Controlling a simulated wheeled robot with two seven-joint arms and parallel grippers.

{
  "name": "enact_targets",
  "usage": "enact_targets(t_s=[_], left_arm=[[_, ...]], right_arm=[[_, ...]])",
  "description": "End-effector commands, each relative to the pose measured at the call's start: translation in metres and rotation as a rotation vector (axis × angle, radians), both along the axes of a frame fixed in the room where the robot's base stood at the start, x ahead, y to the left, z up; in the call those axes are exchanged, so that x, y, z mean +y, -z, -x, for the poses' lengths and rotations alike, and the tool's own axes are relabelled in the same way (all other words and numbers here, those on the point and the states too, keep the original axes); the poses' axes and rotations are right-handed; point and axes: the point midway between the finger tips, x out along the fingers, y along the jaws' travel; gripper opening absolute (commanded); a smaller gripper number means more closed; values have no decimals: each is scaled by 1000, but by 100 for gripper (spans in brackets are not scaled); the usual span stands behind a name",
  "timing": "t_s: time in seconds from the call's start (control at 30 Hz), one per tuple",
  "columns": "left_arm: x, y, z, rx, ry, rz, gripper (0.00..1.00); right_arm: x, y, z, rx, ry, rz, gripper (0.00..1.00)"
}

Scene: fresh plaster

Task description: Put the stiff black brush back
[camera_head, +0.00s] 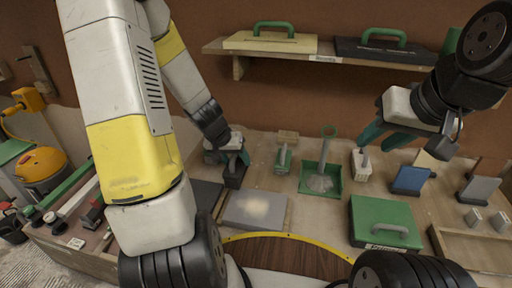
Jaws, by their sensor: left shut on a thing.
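The stiff black brush (235,174) is at the left of the workbench, its dark block below my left gripper (230,155). My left gripper is shut on it, and the fingers hide most of its upper part. I cannot tell whether the brush touches the bench. My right gripper (374,146) is open and empty, with its teal fingers apart, above the right part of the bench near a white brush (361,172).
Blue (411,180) and grey (480,189) tools stand at the right. A yellow machine (41,164) stands at the left.

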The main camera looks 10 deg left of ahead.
Motion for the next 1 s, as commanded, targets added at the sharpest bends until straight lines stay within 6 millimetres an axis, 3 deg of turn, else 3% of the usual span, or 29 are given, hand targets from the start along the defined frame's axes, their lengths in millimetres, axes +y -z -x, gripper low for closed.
enact_targets(t_s=[0.17,0.5,0.7,0.87,1.0], left_arm=[[0,4,-15,1,0,-2,12],[-4,12,-102,1,3,-5,12],[-5,16,-144,1,-1,-4,12],[-5,18,-156,2,-2,-3,12],[-4,36,-156,6,-6,-1,12]], right_arm=[[0,0,0,0,0,0,36],[0,0,0,0,0,0,36],[0,0,0,0,0,0,36],[0,0,0,0,0,0,36],[0,0,0,0,0,0,36]])
